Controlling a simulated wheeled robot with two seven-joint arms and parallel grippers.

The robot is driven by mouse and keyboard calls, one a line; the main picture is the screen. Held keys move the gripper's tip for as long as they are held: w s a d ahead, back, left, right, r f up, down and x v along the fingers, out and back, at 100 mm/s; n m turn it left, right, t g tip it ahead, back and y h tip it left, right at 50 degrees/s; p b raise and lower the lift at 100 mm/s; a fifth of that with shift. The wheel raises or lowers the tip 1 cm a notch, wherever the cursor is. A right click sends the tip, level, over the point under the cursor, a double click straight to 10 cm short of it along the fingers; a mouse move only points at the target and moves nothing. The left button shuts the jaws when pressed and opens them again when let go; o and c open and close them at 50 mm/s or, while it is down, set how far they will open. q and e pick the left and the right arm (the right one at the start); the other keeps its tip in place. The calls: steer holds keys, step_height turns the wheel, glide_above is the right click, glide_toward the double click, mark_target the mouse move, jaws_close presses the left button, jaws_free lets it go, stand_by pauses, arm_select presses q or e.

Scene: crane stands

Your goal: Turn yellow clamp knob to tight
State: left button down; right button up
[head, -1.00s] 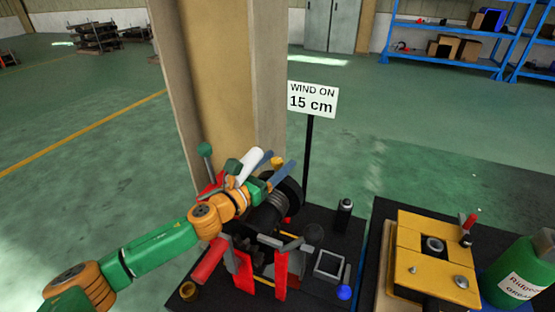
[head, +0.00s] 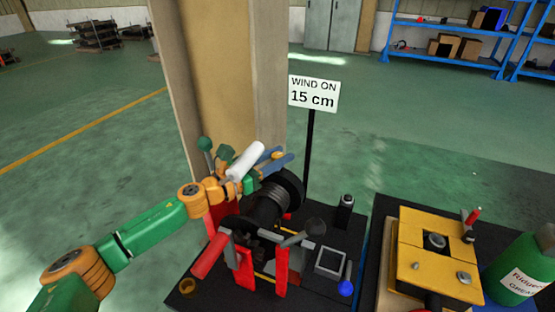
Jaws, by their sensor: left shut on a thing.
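The yellow clamp knob (head: 277,155) shows as a small yellow piece at the upper side of the winch, in front of the pillar. My left gripper (head: 274,161) reaches in from the left, and its blue fingers are shut on the knob, partly hiding it. The black winch drum (head: 268,205) with its dark round flange lies just below the fingers. Any tight or loose marking at the knob is too small to see. My right gripper is not in view.
A "WIND ON 15 cm" sign (head: 314,94) rises behind the winch. A yellow-topped block (head: 425,225) and green bottle (head: 520,270) stand right.

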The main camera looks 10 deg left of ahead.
arm_select(q)
steer(key=shift+f+m+g+h+b, duration=0.15)
steer(key=shift+m+g+h+b, duration=0.65)
steer(key=shift+b, duration=0.3)
steer(key=shift+g+h, duration=0.3)
steer(key=shift+h, duration=0.1)
steer(key=shift+r, duration=0.25)
steer(key=c, duration=0.5)
jaws_free()
steer(key=shift+c, duration=0.2)
